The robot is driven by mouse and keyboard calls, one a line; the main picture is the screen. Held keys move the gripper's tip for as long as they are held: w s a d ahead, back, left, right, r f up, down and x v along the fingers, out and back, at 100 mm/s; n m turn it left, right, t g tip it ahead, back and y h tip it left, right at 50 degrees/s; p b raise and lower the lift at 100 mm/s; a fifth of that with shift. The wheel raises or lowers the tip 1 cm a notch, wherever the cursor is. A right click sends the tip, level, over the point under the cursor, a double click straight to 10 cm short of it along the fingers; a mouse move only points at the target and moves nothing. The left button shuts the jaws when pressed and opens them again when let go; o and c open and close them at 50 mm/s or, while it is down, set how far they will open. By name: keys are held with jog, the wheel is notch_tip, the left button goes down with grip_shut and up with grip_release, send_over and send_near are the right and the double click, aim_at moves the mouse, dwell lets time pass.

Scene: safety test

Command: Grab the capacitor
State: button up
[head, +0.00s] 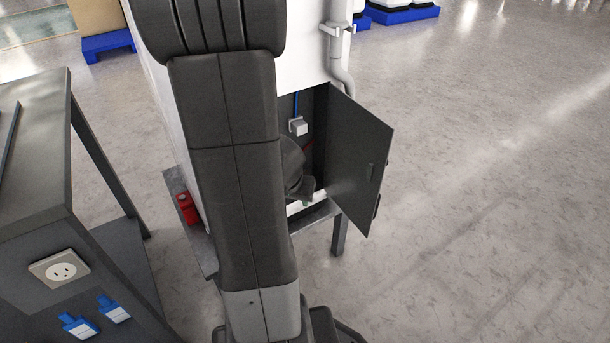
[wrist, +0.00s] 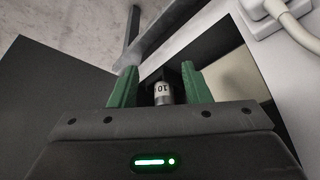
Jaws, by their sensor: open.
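In the wrist view my gripper (wrist: 161,75) is open, with one green finger on each side. A small cylinder with a pale label and dark printed marks, which looks like the capacitor (wrist: 162,93), shows between the fingers near their base. Whether the fingers touch it I cannot tell. In the head view my arm covers much of the cabinet, and the capacitor cannot be made out there.
The grey cabinet door (head: 358,160) stands open to the right. A white box (head: 298,126) with a blue cable is inside the cabinet. A red object (head: 187,208) is at the cabinet's left. A dark workbench (head: 30,150) stands at left; the floor at right is clear.

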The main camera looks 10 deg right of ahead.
jog(key=w+d+p, duration=0.1)
jog(key=w, duration=0.2)
jog(key=w+d+p, duration=0.1)
jog(key=w+p, duration=0.1)
jog(key=w, duration=0.1)
jog(key=w+d+p, duration=0.2)
jog(key=w, duration=0.1)
jog(key=shift+d+r, duration=0.1)
jog(key=shift+r, duration=0.1)
jog(key=b+x, duration=0.2)
jog(key=x, duration=0.1)
jog(key=shift+f, duration=0.25)
jog(key=shift+r, duration=0.1)
jog(key=c, duration=0.7)
